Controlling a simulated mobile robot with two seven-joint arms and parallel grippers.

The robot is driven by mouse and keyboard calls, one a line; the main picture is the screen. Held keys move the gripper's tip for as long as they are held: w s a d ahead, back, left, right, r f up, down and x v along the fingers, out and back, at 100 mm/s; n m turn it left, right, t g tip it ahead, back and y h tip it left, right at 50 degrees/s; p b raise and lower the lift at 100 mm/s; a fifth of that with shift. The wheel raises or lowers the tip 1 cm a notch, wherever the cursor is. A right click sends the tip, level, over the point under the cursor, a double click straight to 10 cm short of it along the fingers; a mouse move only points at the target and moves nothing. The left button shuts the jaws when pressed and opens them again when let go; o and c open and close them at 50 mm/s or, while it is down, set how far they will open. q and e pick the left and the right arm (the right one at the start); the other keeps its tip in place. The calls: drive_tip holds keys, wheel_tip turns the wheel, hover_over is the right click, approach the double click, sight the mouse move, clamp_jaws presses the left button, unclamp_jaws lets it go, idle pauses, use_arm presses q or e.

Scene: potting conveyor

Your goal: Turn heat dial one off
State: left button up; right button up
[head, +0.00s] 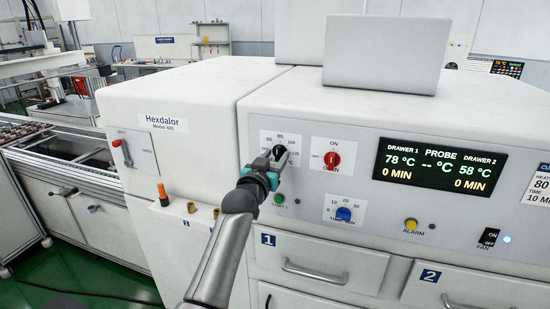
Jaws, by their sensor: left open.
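The black heat dial (280,151), on a white plate marked with numbers such as 60, 80 and 120, is on the front panel of the white machine, above drawer 1. My left gripper (272,163) is open in front of this plate, with its fingers at the dial's lower left. The gripper hides part of the dial and its scale. I cannot tell whether the fingers touch the dial. The dial's exact pointer position is unclear. The display (440,168) reads 78 °C for drawer 1 and 58 °C for drawer 2. My right gripper is not in view.
A red knob (332,160) sits close to the dial's right. A green button (279,198) and a blue timer dial (343,214) are below. Drawer handles (315,273) stick out lower down. A grey closed laptop-like panel (380,55) stands on top.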

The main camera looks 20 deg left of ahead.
use_arm(q)
drive_tip(key=shift+c, duration=0.2)
clamp_jaws()
idle(0.3)
